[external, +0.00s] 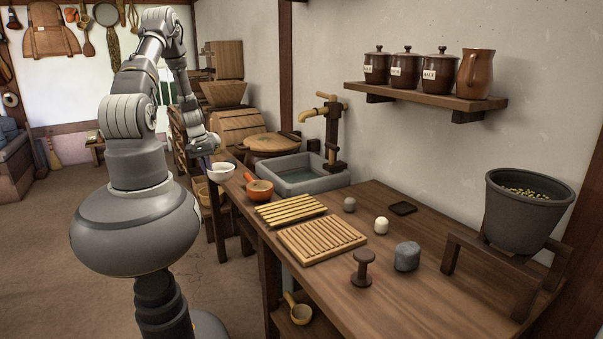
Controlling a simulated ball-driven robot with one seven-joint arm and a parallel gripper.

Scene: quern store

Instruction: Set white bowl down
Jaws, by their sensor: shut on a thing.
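The white bowl (220,172) is upright at the far left end of the wooden counter (390,270). My gripper (212,159) is at the bowl's back left rim and is shut on it. The fingers are small and partly hidden, so the exact hold is hard to see. I cannot tell whether the bowl's base touches the counter or hangs just above it or beside its edge.
An orange handled pot (260,192) stands just right of the bowl. A stone sink (290,174) lies behind it. Slatted wooden racks (321,241), a grey stone (407,256) and a dark stamp-like piece (362,268) occupy the nearer counter. Bare wood shows at the front right.

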